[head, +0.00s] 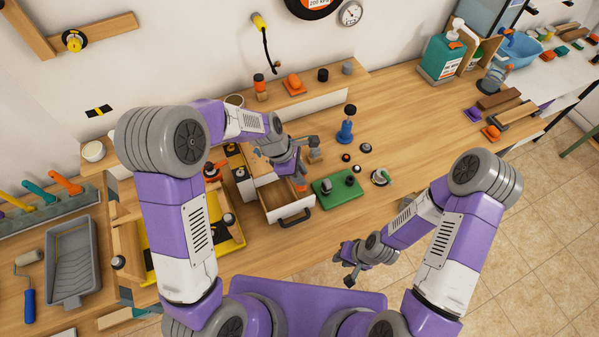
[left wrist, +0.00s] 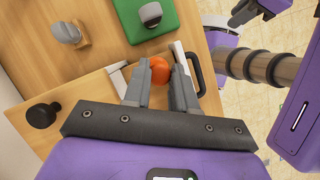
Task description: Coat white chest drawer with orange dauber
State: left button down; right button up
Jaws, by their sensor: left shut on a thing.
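The white chest's drawer (head: 289,211) is pulled open toward me in the head view, showing a wooden inside and a dark bar handle (head: 296,219). My left gripper (head: 300,178) is above the open drawer. It is shut on the orange dauber (head: 302,185), whose orange end shows between the fingers in the left wrist view (left wrist: 160,69). The drawer's white front (left wrist: 184,62) is close beside it there; I cannot tell whether they touch. The gripper and arm hide part of the chest. My right gripper (head: 347,267) is open and empty near the table's front edge.
A green block (head: 325,190) with dark knobs lies just right of the drawer. A blue-handled tool (head: 345,131) stands behind it. A yellow tray (head: 190,262) is at left. A white shelf (head: 318,106) with small items stands at the back. The table's right middle is clear.

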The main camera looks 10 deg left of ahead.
pick_arm(q)
jog(key=shift+f, duration=0.5)
jog(key=shift+w+a+r, duration=0.15)
jog(key=shift+w+a, duration=0.4)
jog(key=shift+w, duration=0.25)
jog(key=shift+w+a+p, duration=0.3)
jog(key=shift+w+a, duration=0.1)
jog(key=shift+w, duration=0.3)
jog(key=shift+w+a, duration=0.1)
jog(key=shift+r+p, duration=0.15)
jog(key=shift+p, duration=0.2)
jog(key=shift+s+d+f, duration=0.3)
jog(key=shift+s+d, duration=0.05)
jog(key=shift+s, duration=0.25)
jog(key=shift+s+d+f, duration=0.1)
jog(key=shift+s+d, duration=0.25)
jog(key=shift+s, duration=0.2)
jog(key=shift+s+d+f, duration=0.1)
jog(key=shift+s+d, duration=0.2)
jog(key=shift+s, duration=0.25)
